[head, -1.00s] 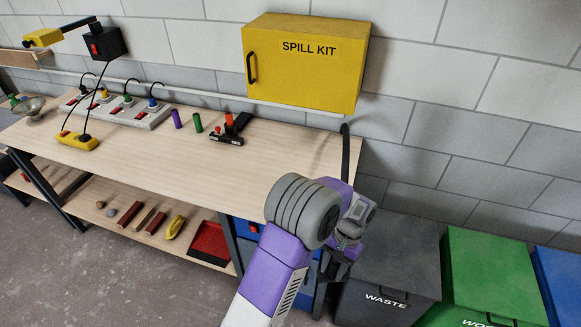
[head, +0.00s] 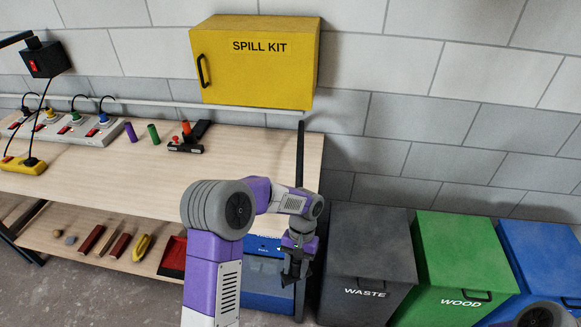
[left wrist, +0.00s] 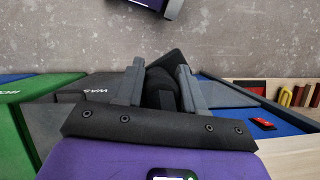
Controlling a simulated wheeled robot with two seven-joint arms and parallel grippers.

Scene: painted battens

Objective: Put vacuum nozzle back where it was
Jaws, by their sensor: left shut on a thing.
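My left gripper (head: 291,278) hangs fingers down at the right end of the workbench, in front of the gap beside the waste bin. In the left wrist view its two grey fingers are shut on a black piece (left wrist: 160,88), which I take to be the vacuum nozzle. Its full shape is hidden by the fingers and the wrist. A black upright hose or tube (head: 300,150) rises by the bench's right end and passes behind my left arm. I cannot see whether it joins the held piece.
The workbench (head: 100,185) carries a power strip (head: 75,130), purple and green cylinders and a red-and-black tool (head: 188,140). A yellow spill kit cabinet (head: 255,75) hangs above. Waste (head: 368,250), green wood (head: 462,255) and blue (head: 545,255) bins stand right. A red dustpan (head: 172,256) lies on the lower shelf.

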